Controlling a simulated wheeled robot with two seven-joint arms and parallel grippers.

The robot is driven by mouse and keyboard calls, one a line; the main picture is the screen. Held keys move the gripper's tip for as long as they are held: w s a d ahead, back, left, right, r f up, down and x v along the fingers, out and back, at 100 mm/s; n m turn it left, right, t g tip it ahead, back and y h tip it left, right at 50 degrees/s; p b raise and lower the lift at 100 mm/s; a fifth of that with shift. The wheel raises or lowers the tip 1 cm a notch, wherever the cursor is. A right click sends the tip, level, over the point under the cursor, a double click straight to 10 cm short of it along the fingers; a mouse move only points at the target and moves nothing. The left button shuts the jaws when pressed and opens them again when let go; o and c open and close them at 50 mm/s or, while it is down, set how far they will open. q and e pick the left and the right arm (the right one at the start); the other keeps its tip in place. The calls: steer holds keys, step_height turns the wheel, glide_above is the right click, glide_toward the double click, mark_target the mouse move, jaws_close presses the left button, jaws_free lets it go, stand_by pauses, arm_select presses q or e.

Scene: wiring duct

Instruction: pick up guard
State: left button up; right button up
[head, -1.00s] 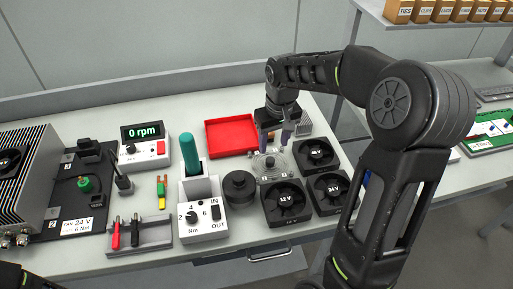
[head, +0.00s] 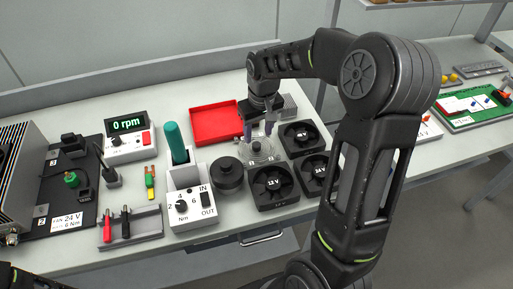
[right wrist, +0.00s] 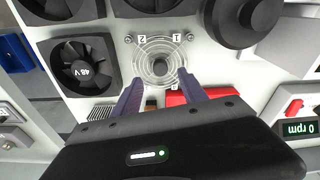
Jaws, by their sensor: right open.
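The guard is a round, clear-looking ringed grille (head: 262,155) with a dark hub, lying on the bench among the black fans. In the right wrist view the guard (right wrist: 146,56) shows its concentric rings and numbered tabs. My right gripper (head: 258,135) is open and empty, pointing down just above the guard at its far side. In the right wrist view its two purple fingers (right wrist: 158,84) stand apart, with the guard's hub between and just beyond their tips. I cannot tell whether they touch it. My left gripper is not in view.
Black fans (head: 273,185) crowd the guard's front and right. A black round part (head: 227,175) stands at its left, beside the torque driver station (head: 190,208). A red tray (head: 216,122) lies behind left, and a grey ridged block (head: 288,105) behind right.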

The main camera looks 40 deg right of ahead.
mark_target(257, 144)
steer(key=f, duration=0.1)
steer(key=f+p, duration=0.1)
steer(key=f, duration=0.3)
steer(key=shift+w, duration=0.3)
steer(key=shift+c, duration=0.3)
jaws_close()
stand_by(0.3)
